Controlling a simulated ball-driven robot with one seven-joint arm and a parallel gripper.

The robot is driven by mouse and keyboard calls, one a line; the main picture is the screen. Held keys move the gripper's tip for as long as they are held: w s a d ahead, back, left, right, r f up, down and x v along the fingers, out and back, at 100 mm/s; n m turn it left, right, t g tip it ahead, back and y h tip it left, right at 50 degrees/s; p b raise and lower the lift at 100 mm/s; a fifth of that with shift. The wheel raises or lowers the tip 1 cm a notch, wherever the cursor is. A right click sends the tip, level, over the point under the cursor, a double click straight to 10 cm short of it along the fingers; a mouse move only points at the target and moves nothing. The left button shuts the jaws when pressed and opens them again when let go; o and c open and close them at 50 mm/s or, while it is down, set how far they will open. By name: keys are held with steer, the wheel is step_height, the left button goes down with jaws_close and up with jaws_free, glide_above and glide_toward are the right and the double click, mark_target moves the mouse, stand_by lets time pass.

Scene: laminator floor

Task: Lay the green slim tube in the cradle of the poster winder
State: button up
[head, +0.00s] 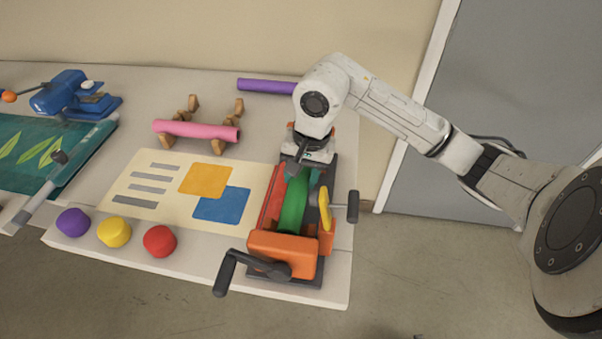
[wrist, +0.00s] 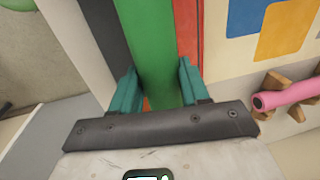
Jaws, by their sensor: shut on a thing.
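The green slim tube (head: 294,206) lies lengthwise over the poster winder, between its red side bar and its yellow wheel. My gripper (head: 304,160) is at the far end of the winder, pointing down. In the wrist view my gripper's teal fingers (wrist: 156,84) are shut on the green tube (wrist: 152,40), one on each side. The poster winder (head: 285,245) is orange and dark, with black crank handles, at the table's right front. The cradle is mostly hidden under the tube, so I cannot tell whether the tube touches it.
A poster (head: 150,193) with orange and blue squares lies left of the winder. A pink tube (head: 195,130) rests on wooden stands; a purple tube (head: 265,86) lies behind. Purple, yellow and red knobs (head: 159,241) line the front edge. A blue device (head: 72,95) and green cutting board are left.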

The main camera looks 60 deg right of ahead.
steer(key=shift+f, duration=0.2)
steer(key=o, duration=1.1)
steer(key=shift+o, duration=0.2)
steer(key=shift+r, duration=0.1)
step_height(320, 180, up, 10)
steer(key=s+b, duration=0.1)
steer(key=shift+s+d+r, duration=0.25)
steer(key=shift+s, duration=0.05)
